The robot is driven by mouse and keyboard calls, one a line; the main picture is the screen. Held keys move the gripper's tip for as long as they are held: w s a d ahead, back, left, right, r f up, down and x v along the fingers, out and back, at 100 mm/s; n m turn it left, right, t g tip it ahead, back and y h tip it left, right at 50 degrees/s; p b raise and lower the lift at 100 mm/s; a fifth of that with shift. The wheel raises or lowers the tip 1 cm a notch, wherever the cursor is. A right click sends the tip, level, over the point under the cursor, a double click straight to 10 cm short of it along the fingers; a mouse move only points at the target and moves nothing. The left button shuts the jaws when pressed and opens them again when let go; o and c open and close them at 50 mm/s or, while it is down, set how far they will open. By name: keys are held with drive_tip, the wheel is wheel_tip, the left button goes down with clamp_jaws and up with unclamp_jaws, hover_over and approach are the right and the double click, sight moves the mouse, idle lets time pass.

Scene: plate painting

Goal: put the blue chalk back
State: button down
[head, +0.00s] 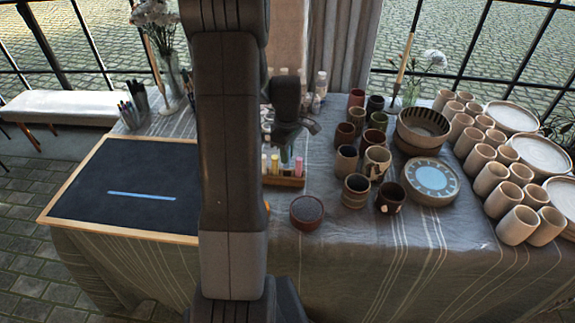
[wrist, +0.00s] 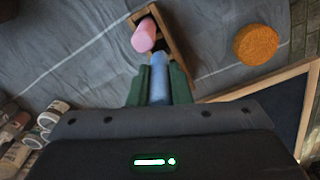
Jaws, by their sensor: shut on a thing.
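The blue chalk (wrist: 159,80) is between the green fingers of my gripper (wrist: 158,88) in the wrist view. My gripper is shut on it, and the chalk's far end points at the wooden chalk tray (wrist: 178,38). A pink chalk (wrist: 144,36) stands in the tray just beyond it. In the head view my gripper (head: 286,157) is over the chalk tray (head: 285,182). Yellow chalk (head: 275,164) and pink chalk (head: 299,166) stand there on either side of the fingers. Whether the blue chalk's lower end is inside the tray or above it, I cannot tell.
A blackboard (head: 100,175) with a blue line lies at the left. An orange round thing (wrist: 255,45) lies near the tray. A small dark-red bowl (head: 306,211) and several cups (head: 390,195) stand to the right.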

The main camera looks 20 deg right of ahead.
sight(287, 167)
drive_tip(key=shift+f, duration=2.65)
drive_tip(key=shift+f, duration=0.2)
drive_tip(key=c, duration=1.3)
unclamp_jaws()
drive_tip(key=shift+c, duration=0.2)
drive_tip(key=shift+r, duration=0.1)
wheel_tip(287, 167, up, 12)
drive_tip(key=shift+r, duration=0.15)
